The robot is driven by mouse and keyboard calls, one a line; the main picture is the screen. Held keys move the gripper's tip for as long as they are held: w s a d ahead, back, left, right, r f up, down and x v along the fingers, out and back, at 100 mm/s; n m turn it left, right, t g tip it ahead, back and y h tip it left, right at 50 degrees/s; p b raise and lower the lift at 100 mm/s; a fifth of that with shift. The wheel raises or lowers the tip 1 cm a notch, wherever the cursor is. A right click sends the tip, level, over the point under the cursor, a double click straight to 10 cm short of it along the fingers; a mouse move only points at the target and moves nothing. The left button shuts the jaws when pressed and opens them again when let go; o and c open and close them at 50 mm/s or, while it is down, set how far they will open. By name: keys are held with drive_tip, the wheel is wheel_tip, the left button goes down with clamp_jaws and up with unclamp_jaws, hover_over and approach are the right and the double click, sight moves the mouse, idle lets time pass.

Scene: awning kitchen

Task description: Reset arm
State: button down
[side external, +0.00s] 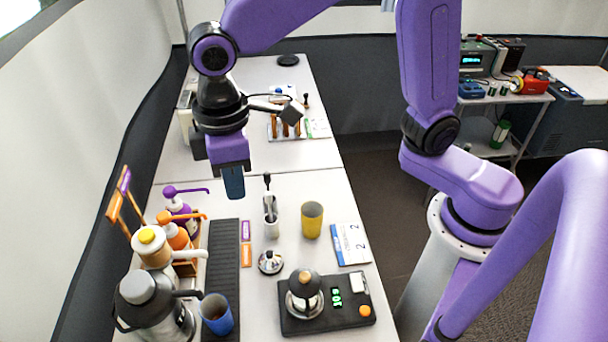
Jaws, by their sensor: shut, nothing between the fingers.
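My purple arm reaches in from the right, from its base at the table's right side. My gripper (235,196) hangs above the white table (200,200), fingers pointing down. Its fingers are shut with nothing between them. It is above and apart from the table items, left of the small white holder (270,215) and the yellow cup (312,220).
A blue cup (216,314) stands on a dark mat (224,260) at front left. A black scale (350,313), a card (350,244) and a round metal tool (270,262) lie nearby.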

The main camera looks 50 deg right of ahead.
drive_tip(key=s+d+f+n, duration=0.1)
drive_tip(key=s+d, duration=0.6)
drive_tip(key=d, duration=0.3)
drive_tip(key=s+d+f, duration=0.2)
drive_tip(key=s+d, duration=0.6)
drive_tip(key=d, duration=0.3)
drive_tip(key=shift+s+d+n, duration=0.15)
drive_tip(key=shift+d+n, duration=0.15)
drive_tip(key=shift+n, duration=0.1)
